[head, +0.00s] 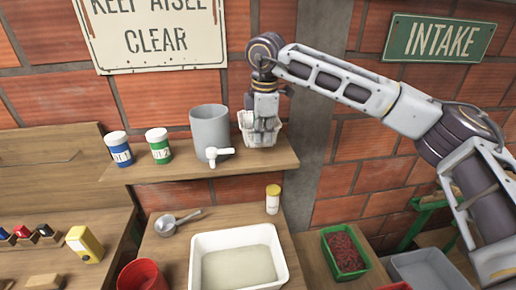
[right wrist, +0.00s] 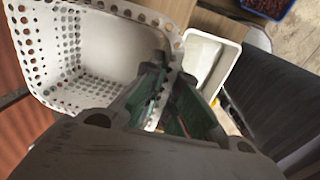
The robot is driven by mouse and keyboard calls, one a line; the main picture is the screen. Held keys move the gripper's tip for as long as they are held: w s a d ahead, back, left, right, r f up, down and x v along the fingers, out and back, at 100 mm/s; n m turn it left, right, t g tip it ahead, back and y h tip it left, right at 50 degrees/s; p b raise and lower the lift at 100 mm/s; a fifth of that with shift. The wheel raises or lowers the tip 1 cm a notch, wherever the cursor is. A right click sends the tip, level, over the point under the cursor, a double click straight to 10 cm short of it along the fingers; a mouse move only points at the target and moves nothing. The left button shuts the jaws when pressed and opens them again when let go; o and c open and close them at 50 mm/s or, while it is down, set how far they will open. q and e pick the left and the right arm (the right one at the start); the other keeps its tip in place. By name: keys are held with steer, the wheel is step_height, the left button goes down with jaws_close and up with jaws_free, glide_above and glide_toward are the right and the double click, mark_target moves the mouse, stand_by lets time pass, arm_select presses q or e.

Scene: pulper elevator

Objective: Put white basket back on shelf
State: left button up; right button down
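The white basket (head: 246,120) is at the right end of the wooden wall shelf (head: 180,172), right of the grey tank. I cannot tell if its base touches the shelf. My right gripper (head: 265,124) reaches down onto it from above. In the right wrist view the perforated basket (right wrist: 75,75) fills the upper left. The green-padded fingers of the right gripper (right wrist: 175,100) straddle its rim and wall, one inside and one outside, and look shut on it. The left gripper is not in view.
A grey tank with white tap (head: 209,130), a green-labelled jar (head: 159,146) and a blue-labelled jar (head: 119,149) share the shelf. Below are a yellow-capped bottle (head: 272,199), a metal scoop (head: 178,221), a white tub (head: 196,262) and a green crate (head: 327,262).

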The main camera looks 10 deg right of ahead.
steer(key=shift+f, duration=0.75)
steer(key=shift+f+p, duration=0.5)
steer(key=shift+f, duration=1.35)
steer(key=shift+f, duration=0.15)
steer(key=c, duration=1.6)
jaws_free()
steer(key=shift+c, duration=0.2)
